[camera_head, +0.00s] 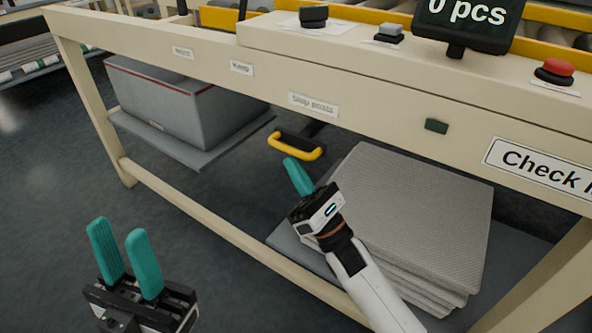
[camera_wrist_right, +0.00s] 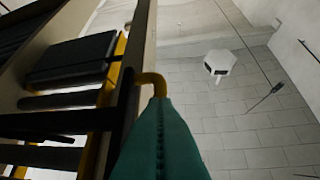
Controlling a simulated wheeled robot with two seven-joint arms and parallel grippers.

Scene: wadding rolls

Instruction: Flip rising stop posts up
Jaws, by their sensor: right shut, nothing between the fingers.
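A yellow lever handle (camera_head: 297,150) on a dark arm hangs below the bench's front beam, under a label reading "Stop posts" (camera_head: 313,104). My right gripper (camera_head: 291,164) is shut and empty, its teal fingers together just under the handle. In the right wrist view the teal fingertips (camera_wrist_right: 161,103) point up, right by the yellow handle (camera_wrist_right: 152,80); I cannot tell whether they touch. My left gripper (camera_head: 116,230) is open and empty at the lower left, away from the bench. I cannot make out the stop posts themselves.
A grey box (camera_head: 180,100) stands on the lower shelf at left. A stack of grey sheets (camera_head: 410,215) lies on the shelf behind my right arm. The bench top carries a red button (camera_head: 558,68) and a display (camera_head: 468,18). Floor at left is clear.

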